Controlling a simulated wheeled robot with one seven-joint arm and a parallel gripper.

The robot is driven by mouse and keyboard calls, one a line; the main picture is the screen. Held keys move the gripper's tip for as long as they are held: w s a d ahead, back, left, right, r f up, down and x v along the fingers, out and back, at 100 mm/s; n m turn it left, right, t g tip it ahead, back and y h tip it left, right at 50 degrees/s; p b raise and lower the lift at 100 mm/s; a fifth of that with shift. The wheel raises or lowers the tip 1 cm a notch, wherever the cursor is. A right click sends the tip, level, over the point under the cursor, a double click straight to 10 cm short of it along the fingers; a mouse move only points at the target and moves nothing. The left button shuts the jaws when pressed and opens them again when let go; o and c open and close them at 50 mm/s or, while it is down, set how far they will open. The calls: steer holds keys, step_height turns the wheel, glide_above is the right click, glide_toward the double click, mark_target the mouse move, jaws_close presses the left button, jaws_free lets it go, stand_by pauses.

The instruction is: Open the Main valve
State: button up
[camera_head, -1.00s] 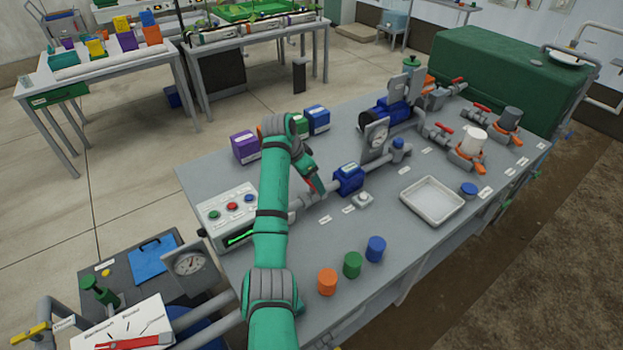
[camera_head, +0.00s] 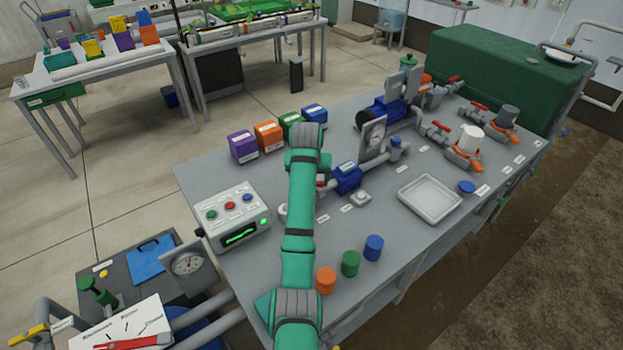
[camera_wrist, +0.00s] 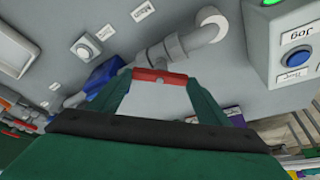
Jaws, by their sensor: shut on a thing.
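A red valve lever (camera_wrist: 160,77) sits between the fingertips of my gripper (camera_wrist: 160,76) in the wrist view, and the gripper is shut on it. The lever lies just over a grey pipe (camera_wrist: 172,52) and slants across its line in the picture. A blue body (camera_wrist: 104,74) on the same pipe is just left of the fingers. In the head view this blue body (camera_head: 346,178) stands right of my forearm, with a bit of red beside it. My arm hides the gripper and most of the lever there.
A control box (camera_head: 230,218) with buttons stands left of my arm. Purple (camera_head: 243,146) and orange (camera_head: 268,136) boxes stand behind it. A gauge (camera_head: 373,138) and other red-handled valves are farther right. Orange, green and blue cylinders (camera_head: 373,247) and a white tray (camera_head: 430,199) are in front.

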steer(key=n+y, duration=0.1)
steer(key=n, duration=0.3)
steer(key=shift+d+n+y, duration=0.2)
steer(key=shift+n+y, duration=0.1)
steer(key=shift+y, duration=0.1)
steer(key=shift+d+n+g+y, duration=0.2)
steer(key=shift+n+g+y, duration=0.35)
steer(key=shift+n, duration=1.35)
steer(key=o, duration=1.1)
steer(key=shift+w, duration=0.1)
steer(key=shift+c, duration=0.2)
steer(key=v, duration=1.1)
steer(key=shift+d, duration=0.2)
